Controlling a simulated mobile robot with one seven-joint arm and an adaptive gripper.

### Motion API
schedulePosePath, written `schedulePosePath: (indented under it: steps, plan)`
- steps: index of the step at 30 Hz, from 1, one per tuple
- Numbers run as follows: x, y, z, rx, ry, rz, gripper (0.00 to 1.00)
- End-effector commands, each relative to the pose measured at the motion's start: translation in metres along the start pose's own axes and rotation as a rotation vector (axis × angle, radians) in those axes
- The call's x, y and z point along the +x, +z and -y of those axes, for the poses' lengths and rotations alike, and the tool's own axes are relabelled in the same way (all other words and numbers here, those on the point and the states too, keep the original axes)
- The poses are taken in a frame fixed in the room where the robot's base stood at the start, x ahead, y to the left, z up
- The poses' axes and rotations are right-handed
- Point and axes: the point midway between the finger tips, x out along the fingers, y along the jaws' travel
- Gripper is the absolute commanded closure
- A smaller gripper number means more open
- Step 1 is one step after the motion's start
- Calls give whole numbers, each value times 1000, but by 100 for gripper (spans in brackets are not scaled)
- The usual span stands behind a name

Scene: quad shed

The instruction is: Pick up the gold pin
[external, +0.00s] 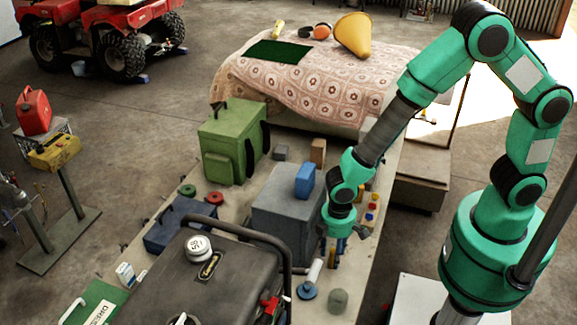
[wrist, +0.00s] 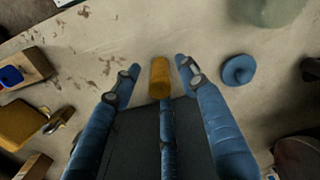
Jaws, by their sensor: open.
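The gold pin (wrist: 159,78) is a short gold cylinder on the worktable. In the wrist view it shows between the fingertips of my gripper (wrist: 158,74), whose blue fingers are spread apart. A middle finger reaches up from below toward the pin's lower end; I cannot tell if it touches. In the external view my gripper (external: 346,233) points down over the right side of the table, and the pin (external: 332,257) shows small just below it.
A blue knobbed disc (wrist: 238,70) lies right of the pin, and a grey-green rounded object (external: 338,301) stands near it. A large grey box (external: 283,215) stands close on the left of my gripper. Small coloured blocks (external: 371,207) lie behind it.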

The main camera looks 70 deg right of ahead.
Motion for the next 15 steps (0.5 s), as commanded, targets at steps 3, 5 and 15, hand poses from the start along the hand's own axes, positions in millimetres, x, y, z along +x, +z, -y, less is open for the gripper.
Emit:
schedulePosePath:
  steps: [3, 5, 15]
  plan:
    - [0, 0, 0, 0, 0, 0, 67]
    - [0, 0, 0, 0, 0, 0, 79]
    - [0, 0, 0, 0, 0, -1, 100]
